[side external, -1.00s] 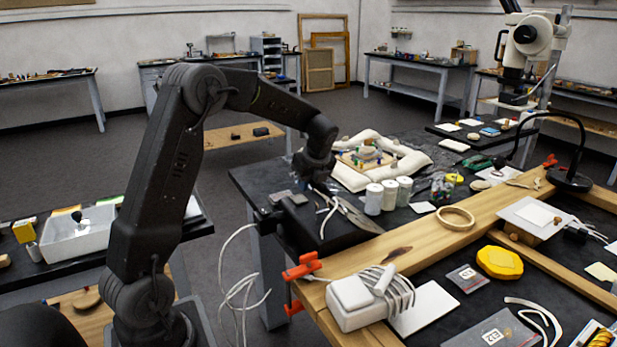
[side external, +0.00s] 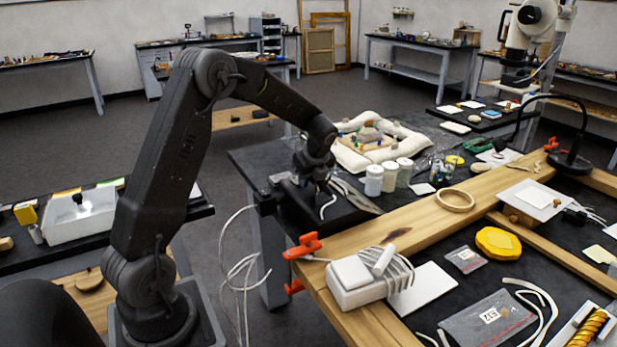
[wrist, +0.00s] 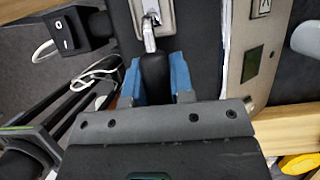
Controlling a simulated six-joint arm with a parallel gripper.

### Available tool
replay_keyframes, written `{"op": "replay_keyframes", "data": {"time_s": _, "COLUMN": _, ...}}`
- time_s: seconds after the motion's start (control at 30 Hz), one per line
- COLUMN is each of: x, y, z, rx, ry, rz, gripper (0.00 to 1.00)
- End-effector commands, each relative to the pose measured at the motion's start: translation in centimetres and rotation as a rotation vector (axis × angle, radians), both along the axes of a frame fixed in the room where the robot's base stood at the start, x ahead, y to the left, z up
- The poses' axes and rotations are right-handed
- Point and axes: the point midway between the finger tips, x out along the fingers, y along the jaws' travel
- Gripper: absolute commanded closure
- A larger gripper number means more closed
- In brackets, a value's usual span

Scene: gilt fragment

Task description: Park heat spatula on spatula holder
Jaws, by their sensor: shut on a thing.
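The heat spatula (wrist: 149,42) shows in the wrist view as a black handle with a shiny metal neck pointing up the picture. My gripper (wrist: 157,80) has its blue pads shut on the black handle, one on each side. The metal neck reaches a grey metal plate (wrist: 168,20) at the top edge; I cannot tell whether this is the spatula holder or whether they touch. In the side external view my gripper (side external: 313,177) is low over the near left corner of the dark bench, and the spatula is mostly hidden there.
White jars (side external: 389,176) and a padded white ring (side external: 350,158) stand beyond my gripper. A wooden beam (side external: 400,238) with an orange clamp (side external: 302,247) lies to the right. A black switch box (wrist: 66,30) and a metal panel (wrist: 250,65) flank the handle in the wrist view.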

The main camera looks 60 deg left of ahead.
Motion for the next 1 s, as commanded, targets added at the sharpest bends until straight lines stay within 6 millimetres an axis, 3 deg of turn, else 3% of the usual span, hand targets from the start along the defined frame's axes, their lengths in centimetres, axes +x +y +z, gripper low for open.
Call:
{"op": "replay_keyframes", "data": {"time_s": 0.83, "x": 0.0, "y": 0.0, "z": -0.16, "rx": 0.0, "ry": 0.0, "rz": 0.0, "gripper": 1.0}}
{"op": "replay_keyframes", "data": {"time_s": 0.87, "x": 0.0, "y": 0.0, "z": -0.16, "rx": 0.0, "ry": 0.0, "rz": 0.0, "gripper": 0.75}}
{"op": "replay_keyframes", "data": {"time_s": 1.0, "x": 0.01, "y": 0.0, "z": -0.16, "rx": 0.0, "ry": 0.0, "rz": 0.0, "gripper": 0.7}}
